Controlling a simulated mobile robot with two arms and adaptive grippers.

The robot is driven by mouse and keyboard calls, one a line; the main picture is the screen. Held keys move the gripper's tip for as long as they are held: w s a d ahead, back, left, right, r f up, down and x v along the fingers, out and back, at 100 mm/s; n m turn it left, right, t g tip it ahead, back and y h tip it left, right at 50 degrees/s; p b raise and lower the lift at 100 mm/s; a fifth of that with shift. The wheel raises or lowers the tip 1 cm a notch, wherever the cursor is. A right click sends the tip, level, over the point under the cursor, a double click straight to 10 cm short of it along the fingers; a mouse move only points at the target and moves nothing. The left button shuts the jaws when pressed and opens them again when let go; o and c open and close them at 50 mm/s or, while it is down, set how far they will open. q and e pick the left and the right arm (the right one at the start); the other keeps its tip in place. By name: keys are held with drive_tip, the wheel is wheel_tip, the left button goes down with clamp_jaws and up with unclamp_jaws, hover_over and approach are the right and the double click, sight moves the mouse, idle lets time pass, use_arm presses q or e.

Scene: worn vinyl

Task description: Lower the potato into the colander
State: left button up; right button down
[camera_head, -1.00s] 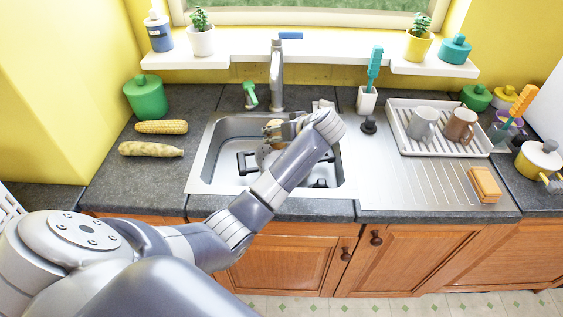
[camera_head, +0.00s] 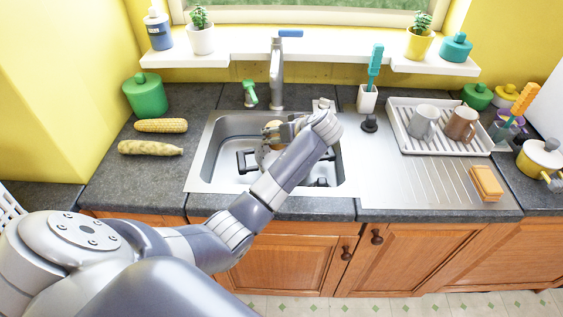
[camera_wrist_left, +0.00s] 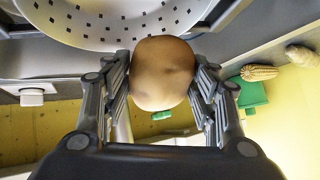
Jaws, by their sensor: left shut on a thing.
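The potato (camera_wrist_left: 163,73) is brown and rounded, and sits between the two fingers of my left gripper (camera_head: 275,131), which is shut on it. In the head view only a small part of the potato (camera_head: 272,125) shows past the fingers, over the sink. The colander (camera_wrist_left: 112,22) is pale with rows of small square holes; it fills the top of the left wrist view, close to the potato. Whether they touch is not clear. In the head view the colander (camera_head: 262,156) is inside the sink, mostly hidden by my left arm. My right gripper is not in view.
The metal sink (camera_head: 200,172) surrounds the colander, with the tap (camera_head: 276,75) behind it. Corn (camera_head: 161,126) and a pale knobbly root (camera_head: 150,148) lie on the left counter. A dish rack (camera_head: 402,132) with two mugs stands on the right.

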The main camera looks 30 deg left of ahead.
use_arm(q)
drive_tip(key=shift+f+b, duration=1.4)
drive_tip(key=shift+f, duration=1.2)
drive_tip(key=shift+f, duration=0.25)
drive_tip(key=shift+f+b, duration=1)
drive_tip(key=shift+f, duration=0.3)
drive_tip(key=o, duration=1.2)
drive_tip(key=shift+d, duration=0.1)
